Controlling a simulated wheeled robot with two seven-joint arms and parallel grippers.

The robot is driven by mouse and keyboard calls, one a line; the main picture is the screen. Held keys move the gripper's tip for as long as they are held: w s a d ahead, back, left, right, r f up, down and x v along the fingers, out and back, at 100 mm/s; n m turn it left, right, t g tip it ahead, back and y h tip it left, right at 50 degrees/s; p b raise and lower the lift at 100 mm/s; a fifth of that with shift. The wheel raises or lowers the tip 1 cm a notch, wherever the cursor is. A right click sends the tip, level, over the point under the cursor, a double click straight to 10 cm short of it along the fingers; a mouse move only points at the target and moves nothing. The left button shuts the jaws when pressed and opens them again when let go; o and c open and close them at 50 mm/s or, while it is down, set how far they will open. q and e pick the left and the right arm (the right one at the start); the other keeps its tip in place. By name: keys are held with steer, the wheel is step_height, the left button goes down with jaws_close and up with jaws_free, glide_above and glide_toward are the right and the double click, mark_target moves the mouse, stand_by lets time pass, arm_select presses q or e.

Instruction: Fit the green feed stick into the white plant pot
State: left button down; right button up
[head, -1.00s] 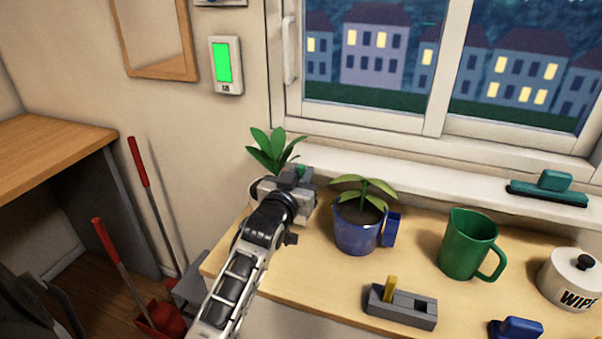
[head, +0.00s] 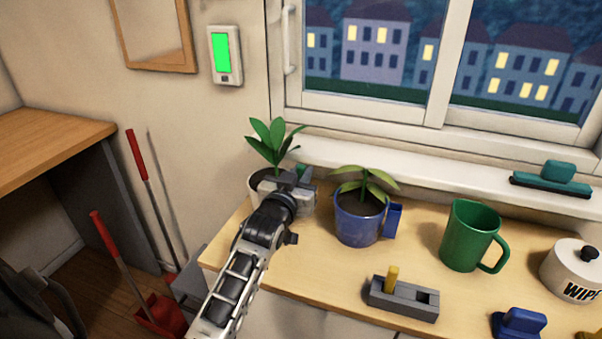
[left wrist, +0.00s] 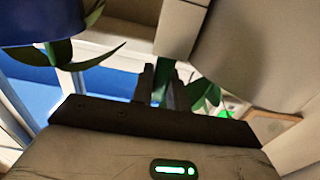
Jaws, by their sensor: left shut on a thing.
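The white plant pot (head: 254,186) stands at the table's left back corner with a leafy green plant (head: 272,143) in it. My left gripper (head: 302,178) is in front of the pot's right side and hides much of it. It is shut on the green feed stick (head: 304,170), of which only a small green part shows above the fingers. In the left wrist view the stick (left wrist: 160,88) shows between the fingers. A large pale blurred surface at the right there looks like the white pot (left wrist: 245,50). Whether the stick touches the soil is hidden. My right gripper is out of view.
A blue pot (head: 358,222) with a plant stands just right of my left gripper. Further right are a green mug (head: 467,236), a grey block with a yellow peg (head: 402,300), and a white WIPE canister (head: 572,275). The windowsill (head: 420,178) runs behind.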

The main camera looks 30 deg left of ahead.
arm_select(q)
steer(key=shift+f, duration=0.4)
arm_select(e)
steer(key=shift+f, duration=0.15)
arm_select(q)
steer(key=c, duration=1.3)
jaws_free()
steer(key=b+v, duration=0.1)
steer(key=v, duration=1.1)
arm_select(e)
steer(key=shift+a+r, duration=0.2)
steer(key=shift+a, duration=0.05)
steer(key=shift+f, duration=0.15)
